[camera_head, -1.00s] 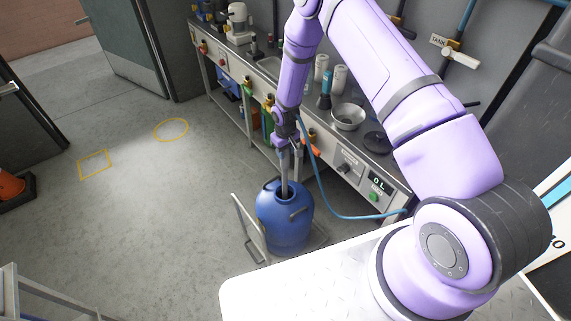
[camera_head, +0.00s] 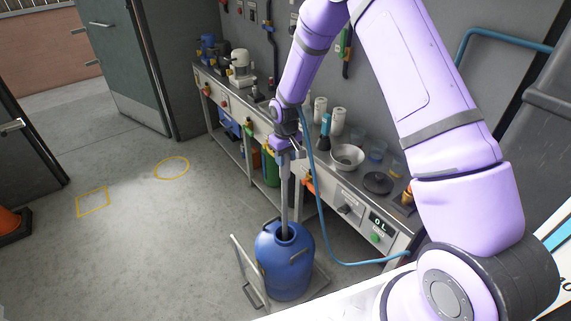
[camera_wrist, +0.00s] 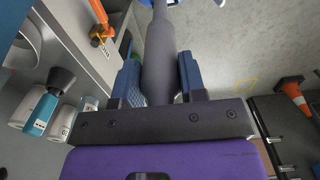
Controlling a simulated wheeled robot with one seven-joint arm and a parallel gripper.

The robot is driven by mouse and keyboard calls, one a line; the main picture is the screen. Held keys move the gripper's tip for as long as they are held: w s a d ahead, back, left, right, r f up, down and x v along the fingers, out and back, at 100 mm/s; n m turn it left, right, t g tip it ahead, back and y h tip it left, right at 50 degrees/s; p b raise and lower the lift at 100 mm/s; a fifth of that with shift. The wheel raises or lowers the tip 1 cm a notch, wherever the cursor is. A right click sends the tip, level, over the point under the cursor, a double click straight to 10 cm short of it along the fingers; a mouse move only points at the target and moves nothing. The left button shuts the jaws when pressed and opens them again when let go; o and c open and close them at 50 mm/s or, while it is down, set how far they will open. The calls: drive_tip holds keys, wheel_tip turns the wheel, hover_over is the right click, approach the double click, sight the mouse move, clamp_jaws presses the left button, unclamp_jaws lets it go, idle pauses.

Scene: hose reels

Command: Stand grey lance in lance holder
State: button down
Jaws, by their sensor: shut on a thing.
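The grey lance (camera_head: 285,198) is upright in my gripper (camera_head: 284,152). Its lower end goes into the open mouth of the blue drum (camera_head: 284,265), so its tip is hidden. In the wrist view, the blue fingers of my gripper (camera_wrist: 160,80) are shut on both sides of the thick grey lance (camera_wrist: 159,50). A blue hose (camera_head: 319,205) runs from near my gripper down to the bench front. I cannot make out a lance holder for certain in either view.
The drum stands on a small trolley (camera_head: 247,273). An orange cone (camera_head: 12,222) stands far left. The floor with yellow markings (camera_head: 171,168) is clear.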

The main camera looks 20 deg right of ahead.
wheel_tip(320, 180, up, 14)
idle(1.2)
drive_tip(key=shift+d+f, duration=0.1)
